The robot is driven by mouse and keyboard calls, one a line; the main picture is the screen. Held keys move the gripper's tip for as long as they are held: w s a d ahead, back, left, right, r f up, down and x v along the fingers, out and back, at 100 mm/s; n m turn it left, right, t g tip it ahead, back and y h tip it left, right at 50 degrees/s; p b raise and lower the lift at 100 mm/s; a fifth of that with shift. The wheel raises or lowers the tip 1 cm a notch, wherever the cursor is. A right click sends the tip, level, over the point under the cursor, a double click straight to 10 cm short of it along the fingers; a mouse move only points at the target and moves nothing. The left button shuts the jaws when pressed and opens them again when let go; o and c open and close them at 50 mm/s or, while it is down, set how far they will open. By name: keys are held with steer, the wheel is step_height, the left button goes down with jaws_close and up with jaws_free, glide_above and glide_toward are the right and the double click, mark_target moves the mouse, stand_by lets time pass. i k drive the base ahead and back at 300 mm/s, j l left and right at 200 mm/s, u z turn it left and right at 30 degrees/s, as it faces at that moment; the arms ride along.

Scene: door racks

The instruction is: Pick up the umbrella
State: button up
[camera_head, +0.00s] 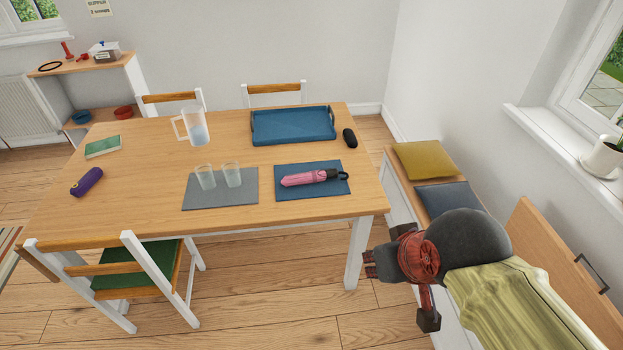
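A folded pink umbrella (304,179) with a dark handle lies on a blue placemat (326,190) near the right front part of the wooden table. Its handle end points right. My gripper (370,264) is off the table's right front corner, to the right of and nearer than the umbrella, and apart from it. Its dark fingertips point left. Nothing shows held between them, but I cannot tell how far apart they are.
Two glasses (206,177) stand on a grey placemat (220,202) left of the umbrella. A blue tray (292,138) and a black object (349,138) lie behind it. A pitcher (195,128), a purple object (87,181) and a green book (103,147) are farther left. A cushioned bench (393,188) stands right.

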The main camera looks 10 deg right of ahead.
mark_target(318, 177)
steer(key=i+l+u, duration=0.25)
steer(key=i+l, duration=0.2)
steer(key=i, duration=0.25)
steer(key=i+l+u, duration=0.25)
steer(key=i+l, duration=0.35)
steer(key=i, duration=0.05)
